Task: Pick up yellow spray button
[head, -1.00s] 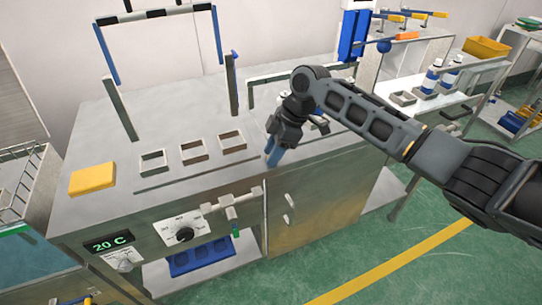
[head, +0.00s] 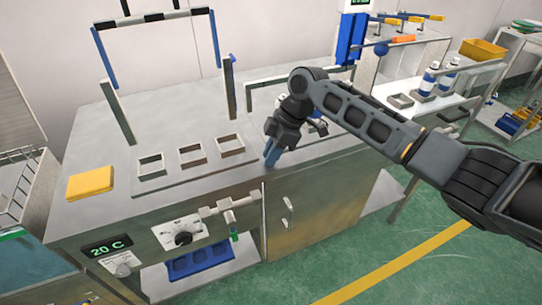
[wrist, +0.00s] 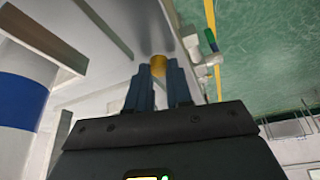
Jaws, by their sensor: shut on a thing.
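The yellow spray button (wrist: 158,65) shows as a small round yellow piece between the fingertips in the wrist view. My gripper (wrist: 159,72) has blue fingers and is shut on it. In the head view my gripper (head: 272,157) points down near the front edge of the metal workbench (head: 200,120), to the right of the square holders. The button is not visible in the head view, and any gap between fingertips and bench is unclear.
Three open square holders (head: 191,155) stand on the bench, with a yellow block (head: 91,183) at the left. A knob panel (head: 182,236) is on the bench front. Blue-and-white bottles (head: 429,80) stand on a side bench at the right.

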